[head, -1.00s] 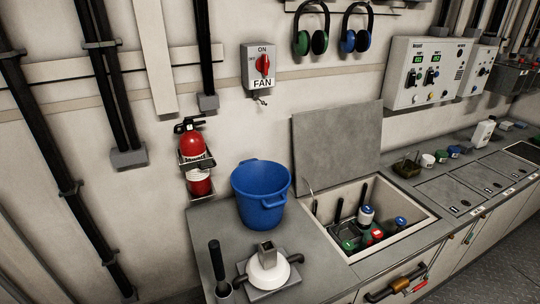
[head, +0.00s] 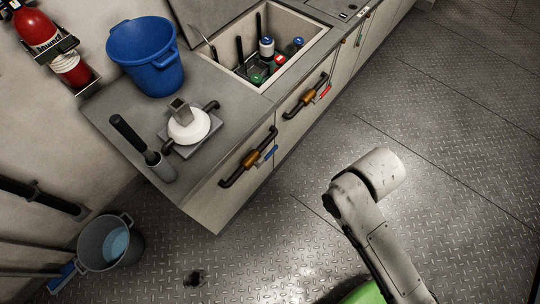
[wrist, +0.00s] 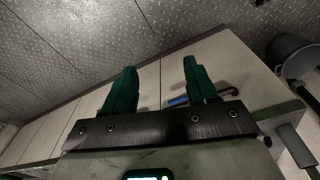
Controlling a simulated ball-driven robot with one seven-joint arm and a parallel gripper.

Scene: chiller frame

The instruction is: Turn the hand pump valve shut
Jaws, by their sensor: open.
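A white round hand pump (head: 188,126) with a grey square top sits on the near end of the counter. On the cabinet front below it, a dark pipe with a brass valve body (head: 250,160) carries a blue lever (head: 270,153). A second pipe and brass valve (head: 307,97) with a red lever (head: 326,92) sits further along. My gripper (wrist: 158,66) is open, with its green fingers spread and nothing between them. In the wrist view a blue lever (wrist: 178,100) shows beyond the fingers, apart from them; its valve is mostly hidden. The head view does not show my gripper.
An open bin (head: 310,45) holds several bottles. A grey bucket (head: 110,242) stands on the floor at left. The metal floor before the cabinet is mostly clear.

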